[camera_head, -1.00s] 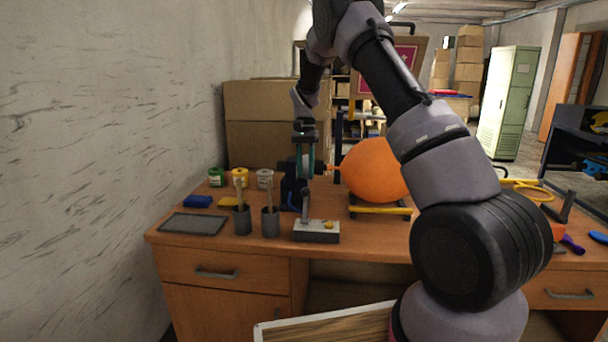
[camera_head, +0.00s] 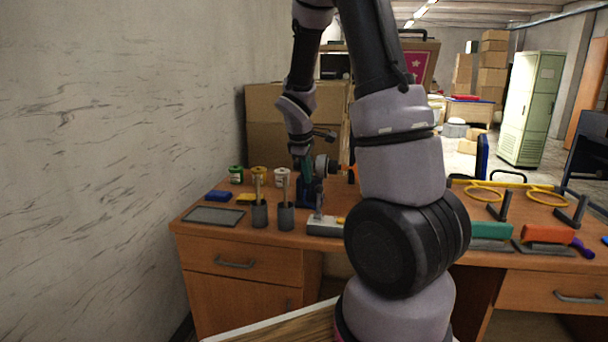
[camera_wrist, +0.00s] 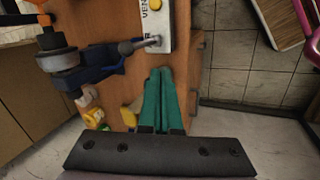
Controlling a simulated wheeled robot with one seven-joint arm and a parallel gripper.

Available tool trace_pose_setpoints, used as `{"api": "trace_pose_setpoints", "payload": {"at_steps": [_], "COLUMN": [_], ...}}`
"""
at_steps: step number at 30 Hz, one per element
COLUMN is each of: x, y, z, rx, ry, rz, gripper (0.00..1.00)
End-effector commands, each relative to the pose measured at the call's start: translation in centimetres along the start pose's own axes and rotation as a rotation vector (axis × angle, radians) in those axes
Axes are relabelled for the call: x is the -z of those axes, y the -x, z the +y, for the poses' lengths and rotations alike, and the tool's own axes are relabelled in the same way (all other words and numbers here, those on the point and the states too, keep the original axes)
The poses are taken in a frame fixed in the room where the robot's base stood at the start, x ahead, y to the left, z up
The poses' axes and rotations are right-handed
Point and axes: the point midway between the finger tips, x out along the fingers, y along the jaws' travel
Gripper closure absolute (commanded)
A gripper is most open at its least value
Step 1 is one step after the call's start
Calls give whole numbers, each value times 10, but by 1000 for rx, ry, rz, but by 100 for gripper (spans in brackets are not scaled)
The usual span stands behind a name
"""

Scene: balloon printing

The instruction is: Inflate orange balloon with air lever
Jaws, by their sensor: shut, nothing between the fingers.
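The air lever (camera_head: 319,205) stands on a pale box (camera_head: 325,228) at the front of the desk. In the wrist view the lever (camera_wrist: 140,44) is a grey handle beside the printed box (camera_wrist: 157,22) with a yellow button. My gripper (camera_head: 306,172) is shut and empty above the desk, behind the lever. In the wrist view its teal fingers (camera_wrist: 160,75) point toward the lever, with a gap to its knob.
Two brush cups (camera_head: 259,214) and paint jars (camera_head: 236,174) stand left of the lever. A grey plate (camera_head: 214,216) lies at the desk's front left. Cardboard boxes (camera_head: 275,120) stand behind. Yellow hoops (camera_head: 482,192) lie at right.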

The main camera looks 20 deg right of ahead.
Motion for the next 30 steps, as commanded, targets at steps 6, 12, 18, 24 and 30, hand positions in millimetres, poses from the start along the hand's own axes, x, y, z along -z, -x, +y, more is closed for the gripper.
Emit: {"api": "trace_pose_setpoints", "payload": {"at_steps": [6,12,18,24,30], "x": [-2,-1,-1,0,0], "y": [-50,-78,-85,-86,-86], "z": [-1,14,33,37,37], "rx": [4,-1,0,1,1], "ry": [-2,-9,-6,-4,-4], "rz": [-7,-2,-1,-1,-1], "gripper": [100,100,100,100,100]}}
